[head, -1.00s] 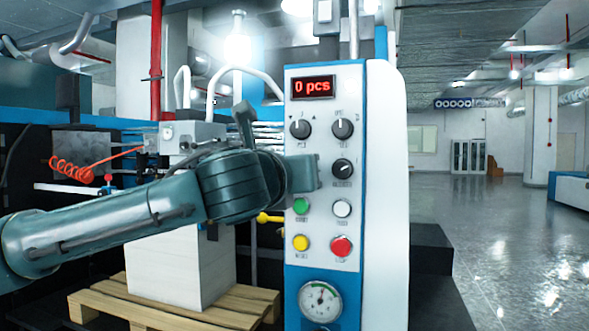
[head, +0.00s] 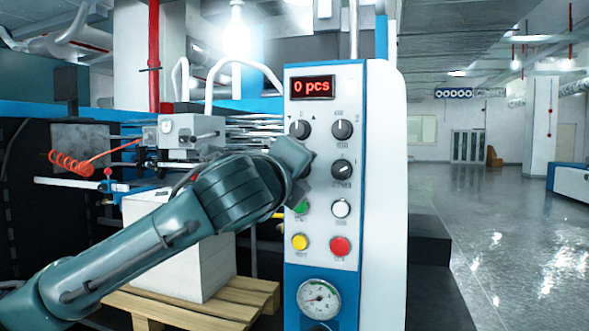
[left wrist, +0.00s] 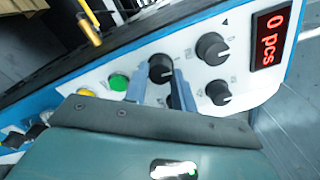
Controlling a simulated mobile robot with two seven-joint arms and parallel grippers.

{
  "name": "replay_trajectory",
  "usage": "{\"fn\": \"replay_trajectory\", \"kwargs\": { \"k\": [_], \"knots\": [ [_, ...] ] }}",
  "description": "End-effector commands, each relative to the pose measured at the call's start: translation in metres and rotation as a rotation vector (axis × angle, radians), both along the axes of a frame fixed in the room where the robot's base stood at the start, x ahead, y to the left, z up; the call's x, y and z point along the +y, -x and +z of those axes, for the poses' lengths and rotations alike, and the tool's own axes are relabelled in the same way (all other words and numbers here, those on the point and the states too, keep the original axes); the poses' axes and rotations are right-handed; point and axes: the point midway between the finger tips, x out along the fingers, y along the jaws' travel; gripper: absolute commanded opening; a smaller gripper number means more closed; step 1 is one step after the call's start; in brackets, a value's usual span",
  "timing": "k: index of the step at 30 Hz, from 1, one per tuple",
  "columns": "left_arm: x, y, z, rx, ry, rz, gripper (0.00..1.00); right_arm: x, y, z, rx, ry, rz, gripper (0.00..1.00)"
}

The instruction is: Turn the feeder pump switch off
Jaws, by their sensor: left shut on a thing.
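The control panel (head: 322,225) has a red "0 pcs" display and black rotary knobs. In the head view my left gripper (head: 298,170) is at the panel's left side and covers the middle-left knob. In the left wrist view that black knob (left wrist: 161,66) sits between the two fingers of my left gripper (left wrist: 160,82), which is shut on it. I take this knob for the feeder pump switch, but its label is unreadable and its pointer setting is unclear. My right gripper is out of view.
Other knobs are close by: top-left (head: 300,129), top-right (head: 342,129) and middle-right (head: 342,169). Below are a green button (head: 301,207), a white (head: 341,208), a yellow (head: 300,242) and a red (head: 340,246), then a gauge (head: 318,299). The floor (head: 500,260) to the right is clear.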

Motion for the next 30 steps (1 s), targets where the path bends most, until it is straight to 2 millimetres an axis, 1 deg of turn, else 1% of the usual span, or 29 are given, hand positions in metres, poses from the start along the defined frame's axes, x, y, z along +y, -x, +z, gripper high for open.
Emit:
{"fn": "replay_trajectory", "kwargs": {
  "k": [9,24,25,30],
  "knots": [
    [0.0003,0.0000,0.0010,0.031,0.103,0.001,0.03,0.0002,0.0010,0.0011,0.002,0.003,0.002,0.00],
    [0.0002,0.0000,0.0006,0.037,0.118,0.000,0.03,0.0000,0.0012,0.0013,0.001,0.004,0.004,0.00],
    [0.0002,0.0000,0.0006,0.037,0.118,0.000,0.28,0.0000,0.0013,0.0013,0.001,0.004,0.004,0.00],
    [0.0001,0.0001,0.0006,0.037,0.117,0.000,0.42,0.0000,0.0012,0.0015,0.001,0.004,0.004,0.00]
  ]
}}
